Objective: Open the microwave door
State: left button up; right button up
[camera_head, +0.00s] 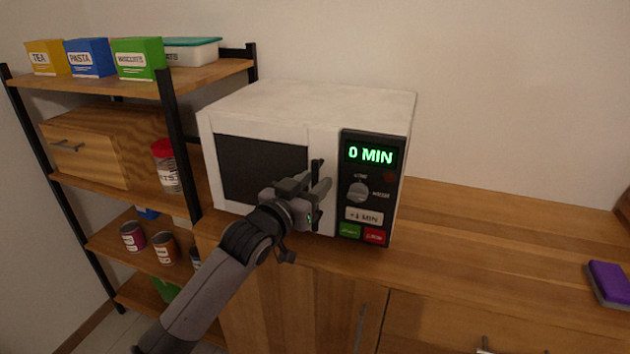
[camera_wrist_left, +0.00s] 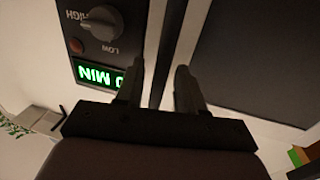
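The white microwave (camera_head: 300,100) stands on the wooden counter, its door (camera_head: 262,170) shut, with a dark window. The dark upright door handle (camera_head: 317,168) is on the door's right side, partly hidden by my left gripper (camera_head: 322,190). In the left wrist view the handle (camera_wrist_left: 168,50) runs between the two fingers of my left gripper (camera_wrist_left: 157,85). The fingers are apart, one on each side of the handle, with gaps visible. The control panel (camera_head: 366,185) reads "0 MIN"; its display also shows upside down in the left wrist view (camera_wrist_left: 95,76). My right gripper is not in view.
A shelf (camera_head: 215,72) with boxes, jars and cans stands to the left of the microwave. The counter (camera_head: 490,230) to the right is mostly clear, with a purple sponge (camera_head: 608,280) at the far right. Cabinet fronts (camera_head: 300,310) lie below.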

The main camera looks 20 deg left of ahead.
pick_arm(q)
jog(key=shift+w+d, duration=0.1)
jog(key=shift+w, duration=0.45)
grip_shut()
